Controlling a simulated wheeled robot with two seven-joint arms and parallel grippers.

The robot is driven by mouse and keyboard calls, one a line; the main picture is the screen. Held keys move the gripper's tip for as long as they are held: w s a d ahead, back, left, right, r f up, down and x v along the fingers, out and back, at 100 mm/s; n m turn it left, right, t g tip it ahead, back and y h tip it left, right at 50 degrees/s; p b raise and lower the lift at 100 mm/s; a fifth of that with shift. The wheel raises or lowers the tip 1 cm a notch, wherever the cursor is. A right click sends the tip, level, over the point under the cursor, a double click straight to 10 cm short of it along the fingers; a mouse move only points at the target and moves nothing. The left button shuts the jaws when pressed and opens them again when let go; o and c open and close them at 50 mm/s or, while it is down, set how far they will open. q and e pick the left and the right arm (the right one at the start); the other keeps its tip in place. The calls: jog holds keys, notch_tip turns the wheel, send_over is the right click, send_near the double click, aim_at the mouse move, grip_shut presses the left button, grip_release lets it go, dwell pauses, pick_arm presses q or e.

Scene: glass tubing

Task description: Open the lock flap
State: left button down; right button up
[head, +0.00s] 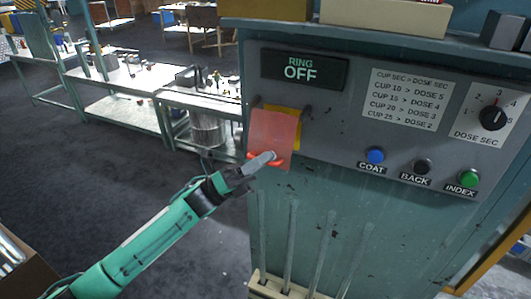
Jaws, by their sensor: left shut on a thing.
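The lock flap (272,131) is a translucent red plate at the left end of the grey control panel. It hangs over a yellow backing plate (292,113), which shows along its top and right side. A brighter orange-red lip shows at the flap's lower edge. My left gripper (263,161) reaches in from the lower left and is shut on the flap at this lower edge. What lies behind the flap is hidden. My right gripper is not in view.
The panel carries a "RING OFF" display (304,69), blue (375,155), black (422,166) and green (468,179) buttons, and a dial (493,117). Several rods (290,245) stand in a rack below. Benches (115,78) stand at left; the floor between is clear.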

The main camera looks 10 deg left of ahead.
pick_arm(q)
jog(key=shift+s+a+r+n+t+y+p, duration=0.1)
jog(key=shift+s+r+n+t+y+p, duration=0.25)
jog(key=shift+n+t+p, duration=0.3)
jog(key=shift+s+a+r+n+t+y+p, duration=0.1)
jog(key=shift+s+r+n+t+y+p, duration=0.3)
jog(key=shift+n, duration=0.5)
jog(key=shift+s+a+r+n+t+y+p, duration=0.1)
jog(key=shift+s+r+n+t+y+p, duration=0.1)
jog(key=shift+r+n+t+y+p, duration=0.35)
jog(key=shift+f+n, duration=0.2)
jog(key=shift+n, duration=0.1)
jog(key=c, duration=1.8)
grip_release()
jog(key=shift+o, duration=0.2)
jog(key=shift+f, duration=0.1)
jog(key=b+v, duration=0.6)
jog(key=v, duration=0.7)
jog(key=shift+a+f+b, duration=0.3)
jog(key=shift+b, duration=0.1)
